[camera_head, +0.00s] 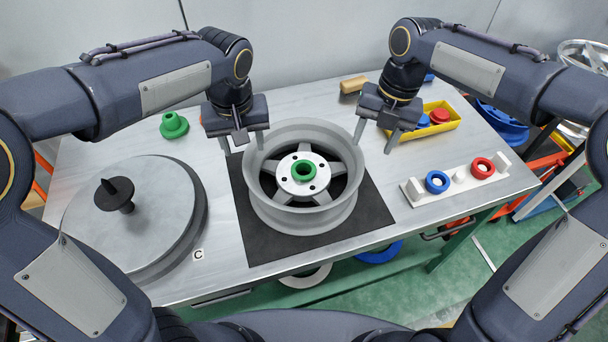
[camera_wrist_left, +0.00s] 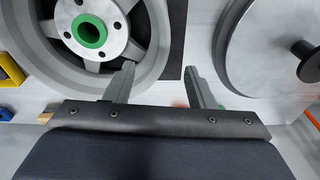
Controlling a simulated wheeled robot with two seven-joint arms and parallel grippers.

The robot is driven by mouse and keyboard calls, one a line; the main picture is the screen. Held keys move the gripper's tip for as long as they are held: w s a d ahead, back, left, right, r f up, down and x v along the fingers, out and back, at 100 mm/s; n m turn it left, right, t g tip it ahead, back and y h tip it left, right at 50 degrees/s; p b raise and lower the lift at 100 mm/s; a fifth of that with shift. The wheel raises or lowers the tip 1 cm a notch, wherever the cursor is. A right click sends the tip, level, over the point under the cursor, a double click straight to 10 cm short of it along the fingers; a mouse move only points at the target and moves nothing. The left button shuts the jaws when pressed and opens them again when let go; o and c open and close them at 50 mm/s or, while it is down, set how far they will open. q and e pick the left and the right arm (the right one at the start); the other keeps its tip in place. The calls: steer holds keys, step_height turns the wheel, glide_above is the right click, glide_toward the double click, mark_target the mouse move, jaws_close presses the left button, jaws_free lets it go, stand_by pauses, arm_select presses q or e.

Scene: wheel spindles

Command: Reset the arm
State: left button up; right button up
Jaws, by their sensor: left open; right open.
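My left gripper (camera_head: 243,146) is open and empty above the table, just left of the wheel's back rim. Its two fingers also show apart in the left wrist view (camera_wrist_left: 160,85). My right gripper (camera_head: 374,143) is open and empty, to the right of the wheel's back rim. The grey wheel (camera_head: 258,196) lies flat on a black mat (camera_head: 258,243) in the middle of the table. A green ring-shaped part (camera_head: 304,171) sits at the centre of its hub; it also shows in the left wrist view (camera_wrist_left: 89,31).
A round grey plate (camera_head: 155,215) with a black spindle (camera_head: 115,194) stands at left. A green flanged part (camera_head: 174,126) is behind it. A white holder (camera_head: 459,192) with blue (camera_head: 437,182) and red (camera_head: 482,168) rings and a yellow bin (camera_head: 449,121) are at right.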

arm_select(q)
steer(key=shift+s+a, duration=0.25)
steer(key=shift+a, duration=0.05)
arm_select(e)
steer(key=s+d+r+m+t+y, duration=0.1)
steer(key=s+d+m+t, duration=0.1)
steer(key=s+d+m, duration=0.5)
steer(key=s+r+m+t, duration=0.1)
steer(key=s+r+m, duration=0.1)
steer(key=s+m, duration=0.65)
arm_select(q)
steer(key=s+a+t+h, duration=0.2)
steer(key=s+a, duration=0.1)
steer(key=s, duration=0.7)
steer(key=s+a+f+m+t+h, duration=0.1)
steer(key=s+a+t+h, duration=0.1)
steer(key=s, duration=0.8)
steer(key=shift+a+f, duration=0.2)
steer(key=shift+a, duration=0.45)
arm_select(e)
steer(key=s+f+m+t, duration=0.1)
steer(key=s+f+m, duration=0.1)
steer(key=m, duration=0.8)
steer(key=s+d+f+m+t+y, duration=0.1)
steer(key=s+m, duration=0.4)
steer(key=m, duration=0.5)
steer(key=shift+f+t, duration=0.65)
steer(key=shift+t, duration=0.05)
